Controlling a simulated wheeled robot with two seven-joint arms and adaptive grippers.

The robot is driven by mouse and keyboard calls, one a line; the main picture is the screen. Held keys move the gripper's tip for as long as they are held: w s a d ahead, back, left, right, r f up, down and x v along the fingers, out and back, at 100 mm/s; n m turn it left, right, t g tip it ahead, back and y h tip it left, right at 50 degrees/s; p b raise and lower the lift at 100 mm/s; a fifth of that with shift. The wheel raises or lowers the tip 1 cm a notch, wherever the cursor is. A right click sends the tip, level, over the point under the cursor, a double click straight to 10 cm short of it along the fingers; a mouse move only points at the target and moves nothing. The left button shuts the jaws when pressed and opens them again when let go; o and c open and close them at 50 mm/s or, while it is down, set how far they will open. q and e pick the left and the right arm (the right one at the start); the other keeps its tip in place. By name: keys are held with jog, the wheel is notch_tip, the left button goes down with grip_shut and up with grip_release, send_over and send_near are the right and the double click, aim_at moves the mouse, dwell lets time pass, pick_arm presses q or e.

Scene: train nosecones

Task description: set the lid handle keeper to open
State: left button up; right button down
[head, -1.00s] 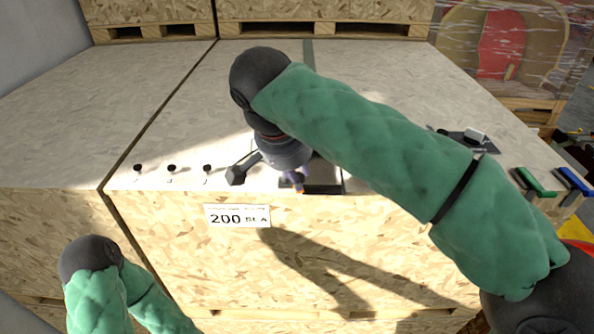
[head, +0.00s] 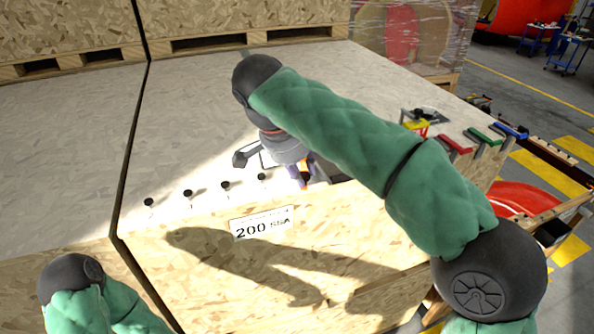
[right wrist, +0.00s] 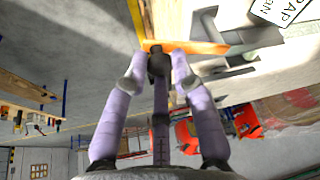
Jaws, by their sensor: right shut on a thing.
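My right gripper (head: 303,180) is at the front edge of the pale crate top (head: 330,110), above the label "200". In the right wrist view its purple fingers (right wrist: 158,76) are closed around a small dark knob-like part at the orange bar, which I take for the lid handle keeper (right wrist: 200,47). The bar lies crosswise just past the fingertips. A grey bracket (right wrist: 207,25) stands beside it. In the head view my wrist and fingers hide most of the keeper. My left gripper is out of view; only part of its arm shows at the lower left.
Several black knobs (head: 188,193) stand in a row along the crate's front edge, left of my right gripper. Red (head: 455,143), green (head: 484,136) and blue (head: 510,131) handles line the right side, near a yellow piece (head: 416,127). My right forearm crosses above the top.

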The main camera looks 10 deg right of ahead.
dwell(0.3)
jog(key=c, duration=1)
grip_release()
jog(key=shift+w, duration=0.1)
jog(key=shift+v, duration=5.95)
